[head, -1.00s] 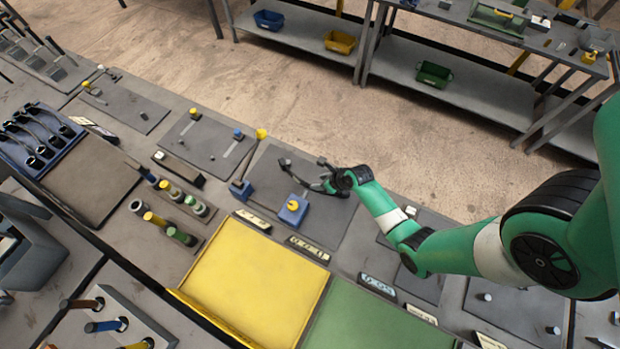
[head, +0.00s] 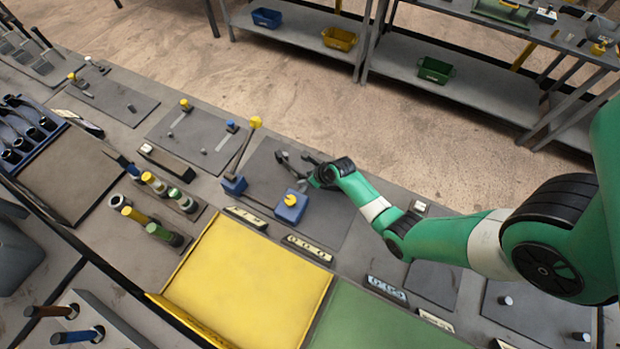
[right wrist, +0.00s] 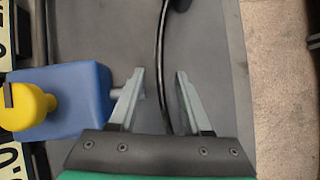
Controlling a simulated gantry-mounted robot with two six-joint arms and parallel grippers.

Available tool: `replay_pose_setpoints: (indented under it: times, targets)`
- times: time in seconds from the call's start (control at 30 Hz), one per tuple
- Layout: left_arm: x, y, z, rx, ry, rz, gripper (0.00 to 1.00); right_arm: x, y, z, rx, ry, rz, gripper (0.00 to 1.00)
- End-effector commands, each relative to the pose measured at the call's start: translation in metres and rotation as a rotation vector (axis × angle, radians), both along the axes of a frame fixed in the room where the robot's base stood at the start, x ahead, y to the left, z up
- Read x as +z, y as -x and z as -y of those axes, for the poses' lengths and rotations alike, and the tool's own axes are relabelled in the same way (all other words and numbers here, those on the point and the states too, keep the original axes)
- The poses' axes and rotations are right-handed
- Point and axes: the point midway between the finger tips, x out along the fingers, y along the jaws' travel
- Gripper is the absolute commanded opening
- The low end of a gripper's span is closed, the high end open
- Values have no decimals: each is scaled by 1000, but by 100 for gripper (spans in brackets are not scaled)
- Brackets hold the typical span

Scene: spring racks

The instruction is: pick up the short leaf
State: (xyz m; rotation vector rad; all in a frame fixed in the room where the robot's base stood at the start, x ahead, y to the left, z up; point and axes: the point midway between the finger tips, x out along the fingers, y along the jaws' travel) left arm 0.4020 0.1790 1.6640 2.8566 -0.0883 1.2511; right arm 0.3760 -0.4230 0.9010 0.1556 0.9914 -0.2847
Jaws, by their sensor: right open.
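A thin, dark, curved strip that looks like the leaf (right wrist: 163,60) runs lengthwise over the grey mat in the right wrist view. Its upper end meets a dark round part at the top edge. My right gripper (right wrist: 160,76) is open, with one finger on each side of the strip and gaps visible on both sides. In the head view the right gripper (head: 293,156) is over the grey mat behind the blue block with a yellow knob (head: 290,207). The strip is hard to make out there. My left gripper is not in view.
The blue block (right wrist: 70,100) stands close left of the fingers in the wrist view. A second blue block (head: 234,186) carries a lever with a yellow knob (head: 255,122). A yellow tray (head: 245,285) and a green tray (head: 365,325) lie in front.

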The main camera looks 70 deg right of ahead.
Motion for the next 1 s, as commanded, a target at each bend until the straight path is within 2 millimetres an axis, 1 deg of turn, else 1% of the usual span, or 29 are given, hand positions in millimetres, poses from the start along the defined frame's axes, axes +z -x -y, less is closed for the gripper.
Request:
replay_pose_setpoints:
  times: [0.07, 0.1, 0.27, 0.3, 0.33, 0.87, 1.0]
  targets:
    - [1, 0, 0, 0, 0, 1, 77, 1, 0, 0, 0, 0, 0, 47]
    - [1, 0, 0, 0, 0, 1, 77, 1, 0, 0, 0, 0, 0, 40]
    - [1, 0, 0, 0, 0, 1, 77, 1, 0, 0, 0, 0, 0, 11]
    - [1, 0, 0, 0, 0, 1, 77, 1, 0, 0, 0, 0, 0, 4]
    - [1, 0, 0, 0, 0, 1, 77, 1, 0, 0, 0, 0, 0, 0]
    - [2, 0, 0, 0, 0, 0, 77, 3, 0, 1, -2, 3, 3, 0]
    - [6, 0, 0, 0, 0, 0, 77, 8, 0, 1, -2, 3, 3, 0]
